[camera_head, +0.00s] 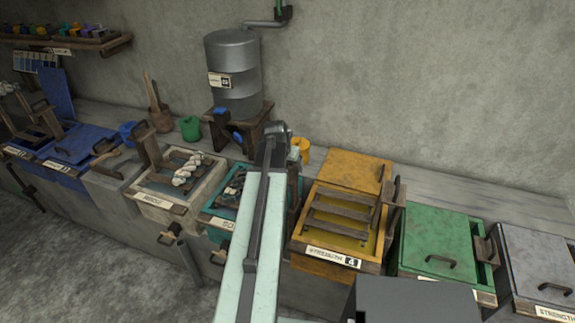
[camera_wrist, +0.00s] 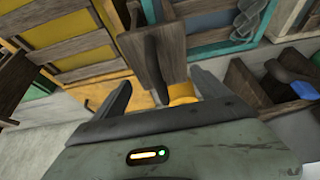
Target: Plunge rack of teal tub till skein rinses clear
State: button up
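The teal tub (camera_head: 212,222) stands between the pale rinse tub and the yellow tub. A grey-and-white skein (camera_head: 236,183) lies over its slatted rack, and my arm hides the tub's right side. The wrist view shows the tub's teal rim (camera_wrist: 222,48) and part of the skein (camera_wrist: 252,22) at the upper right. My gripper (camera_wrist: 162,92) is open, its fingers wide apart. An upright wooden board (camera_wrist: 145,62) with a dark grip shows beyond and between the fingers, beside the teal tub. I cannot tell whether they touch. The fingertips are hidden in the head view.
The rinse tub (camera_head: 152,205) holds a pale skein on its rack. The yellow tub (camera_head: 300,250) has a bare rack; a green lidded tub (camera_head: 440,240) stands beyond it. A yellow cup (camera_wrist: 182,92) and a wooden stand (camera_wrist: 248,85) are close to my fingers. A metal drum (camera_head: 233,85) stands behind.

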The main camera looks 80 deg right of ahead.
jog(key=shift+r, duration=0.1)
notch_tip(320, 180, up, 7)
jog(key=p, duration=0.7)
